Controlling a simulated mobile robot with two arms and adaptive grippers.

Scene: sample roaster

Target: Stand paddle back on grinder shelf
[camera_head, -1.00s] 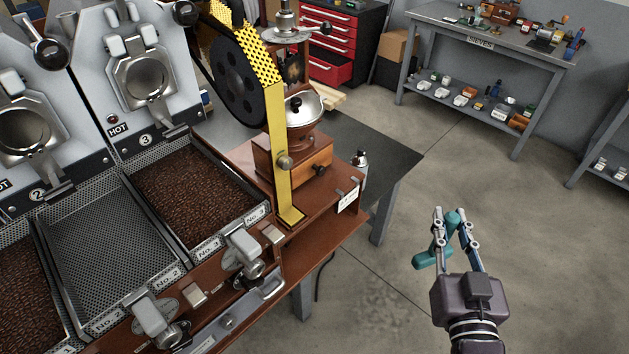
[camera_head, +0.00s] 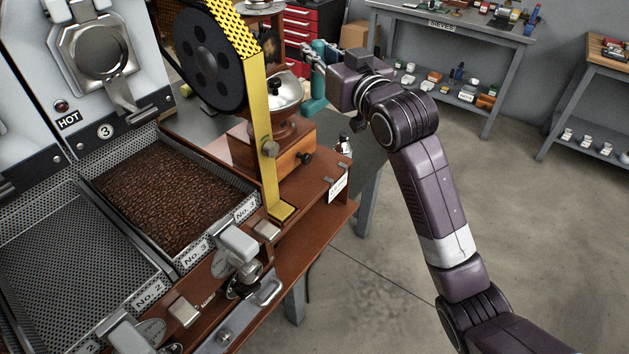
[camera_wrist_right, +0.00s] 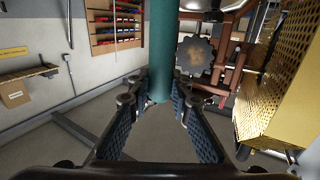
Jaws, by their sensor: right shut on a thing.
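The teal paddle (camera_head: 316,88) is held upright by my right gripper (camera_head: 314,57), behind and right of the grinder's silver bowl. In the right wrist view its round teal shaft (camera_wrist_right: 161,50) stands between the fingers of the gripper (camera_wrist_right: 158,102). The grinder (camera_head: 292,150) has a wooden drawer base and stands on a reddish-brown wooden bench (camera_head: 318,205) with a white label on its front edge. I cannot tell which surface is the grinder shelf. The paddle appears apart from the grinder. My left gripper is out of view.
A yellow perforated belt guard (camera_head: 264,150) rises left of the grinder and shows close at right in the wrist view (camera_wrist_right: 280,75). A small bottle (camera_head: 344,146) stands by the bench's right end. A grey table (camera_head: 455,32) is behind. The floor at right is clear.

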